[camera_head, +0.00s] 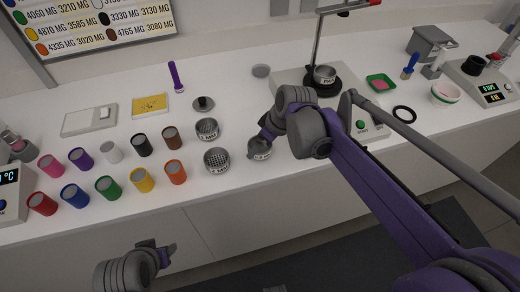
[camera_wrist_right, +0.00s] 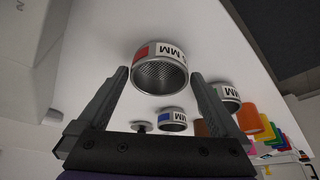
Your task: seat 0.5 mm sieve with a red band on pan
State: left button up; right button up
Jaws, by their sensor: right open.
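The 0.5 mm sieve with a red band (camera_wrist_right: 160,68) is a short metal ring with mesh, standing at the table's front edge; in the head view (camera_head: 260,153) my right gripper partly covers it. My right gripper (camera_wrist_right: 158,74) is open, with one fingertip on each side of the sieve and small gaps visible. Whether the fingers reach around it or stop short, I cannot tell. The pan (camera_head: 324,76) sits on the black plate of the stand at the back. My left gripper (camera_head: 168,252) is low, in front of the table, away from everything; its jaw opening is unclear.
A green-banded sieve (camera_wrist_right: 227,97) and a blue-banded sieve (camera_wrist_right: 172,120) stand to the left of the red one in the head view. A dark lid (camera_head: 203,103) lies behind them. Several coloured jars (camera_head: 142,180) fill the left. My right forearm crosses before the stand (camera_head: 287,78).

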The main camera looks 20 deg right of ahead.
jog(key=shift+x, duration=1.1)
jog(key=shift+c, duration=0.2)
jog(key=shift+r, duration=0.1)
jog(key=c, duration=1.1)
